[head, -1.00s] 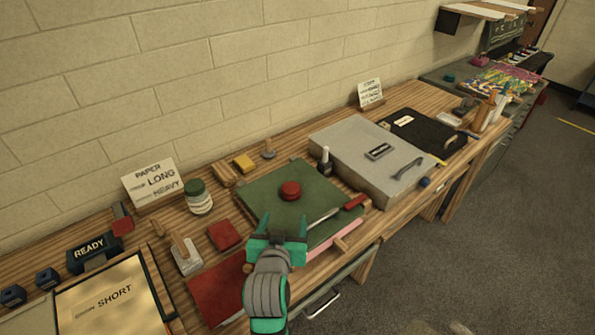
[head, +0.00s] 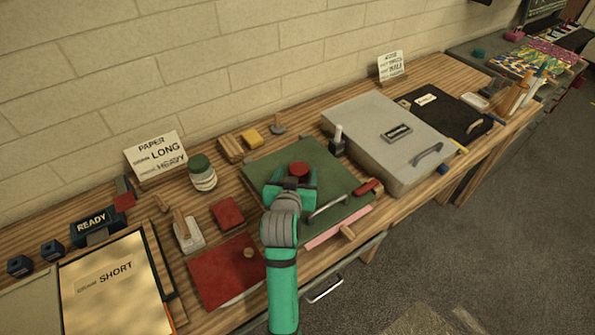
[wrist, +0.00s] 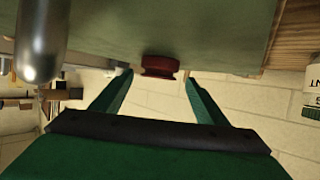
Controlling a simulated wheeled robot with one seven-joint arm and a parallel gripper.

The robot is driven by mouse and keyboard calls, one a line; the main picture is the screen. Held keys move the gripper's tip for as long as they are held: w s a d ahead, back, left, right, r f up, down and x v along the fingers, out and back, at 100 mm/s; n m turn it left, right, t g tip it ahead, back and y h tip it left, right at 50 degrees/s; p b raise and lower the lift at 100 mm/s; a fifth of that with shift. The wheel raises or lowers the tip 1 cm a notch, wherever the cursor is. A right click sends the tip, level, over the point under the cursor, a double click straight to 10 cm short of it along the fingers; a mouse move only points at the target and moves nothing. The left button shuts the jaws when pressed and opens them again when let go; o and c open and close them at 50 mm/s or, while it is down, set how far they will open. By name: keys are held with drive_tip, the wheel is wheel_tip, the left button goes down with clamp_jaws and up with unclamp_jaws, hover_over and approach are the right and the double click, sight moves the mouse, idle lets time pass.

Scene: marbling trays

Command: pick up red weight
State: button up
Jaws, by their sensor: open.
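The red weight (head: 299,169) is a small round red piece on the green board (head: 262,158). In the wrist view the red weight (wrist: 160,67) shows ahead, between the lines of my two fingers. My gripper (head: 291,186) is over the green board, just on the near side of the weight. In the wrist view my gripper (wrist: 155,82) has its fingers spread apart, with nothing held between them. Whether the fingertips reach either side of the weight is hard to tell.
A grey case (head: 365,115) and dark bottle (head: 337,147) stand to the right. A red block (head: 228,213), red book (head: 222,275) and jar (head: 202,178) are left.

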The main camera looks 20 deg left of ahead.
sight(298, 169)
drive_tip(key=x, duration=0.3)
drive_tip(key=shift+w+d+f, duration=0.25)
drive_tip(key=shift+a, duration=0.1)
drive_tip(key=shift+c, duration=0.9)
drive_tip(key=shift+a+r, duration=0.1)
drive_tip(key=c, duration=1.3)
